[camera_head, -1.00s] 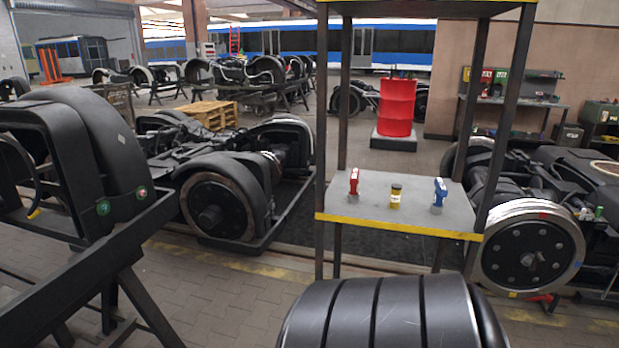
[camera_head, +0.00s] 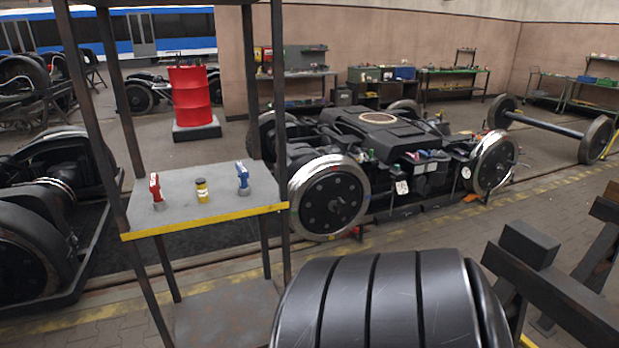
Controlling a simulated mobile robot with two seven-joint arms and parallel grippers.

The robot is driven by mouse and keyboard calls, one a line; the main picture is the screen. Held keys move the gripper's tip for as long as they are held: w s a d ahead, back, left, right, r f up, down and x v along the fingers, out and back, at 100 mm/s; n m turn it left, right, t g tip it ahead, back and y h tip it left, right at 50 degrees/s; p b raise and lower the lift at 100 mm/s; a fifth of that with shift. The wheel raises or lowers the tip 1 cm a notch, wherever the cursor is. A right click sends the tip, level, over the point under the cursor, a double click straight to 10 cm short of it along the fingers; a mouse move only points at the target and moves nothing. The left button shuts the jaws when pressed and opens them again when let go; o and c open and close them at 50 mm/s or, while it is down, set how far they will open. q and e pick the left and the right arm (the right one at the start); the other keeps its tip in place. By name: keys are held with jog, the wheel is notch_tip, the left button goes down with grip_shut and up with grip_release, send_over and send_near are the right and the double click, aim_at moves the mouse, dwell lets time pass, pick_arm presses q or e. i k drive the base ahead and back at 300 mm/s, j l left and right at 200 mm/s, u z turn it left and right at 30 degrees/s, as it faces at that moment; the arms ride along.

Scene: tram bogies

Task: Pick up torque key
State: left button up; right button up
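No thing in view can be told for sure as the torque key. A red upright tool-like object (camera_head: 155,188), a small yellow and black can (camera_head: 202,190) and a blue upright tool-like object (camera_head: 243,175) stand apart in a row on a grey shelf (camera_head: 178,215) with a yellow front edge. They are too small to make out in detail. Neither of my grippers shows in the head view.
A bogie (camera_head: 410,150) with wheels stands behind and right of the shelf. A red barrel (camera_head: 190,95) stands further back. Workbenches (camera_head: 455,82) line the back wall. A black steel stand (camera_head: 545,270) is at the lower right. Paved floor (camera_head: 430,235) lies between.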

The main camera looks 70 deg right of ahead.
aim_at(244, 188)
jog(key=l+z, duration=0.1)
jog(key=z, duration=0.3)
jog(key=l+z, duration=0.1)
jog(key=z, duration=0.3)
jog(key=l+z, duration=0.15)
jog(key=z, duration=0.25)
jog(key=l+z, duration=0.1)
jog(key=z, duration=0.35)
jog(key=i+l+z, duration=0.1)
jog(key=i+l, duration=0.2)
jog(key=l, duration=0.2)
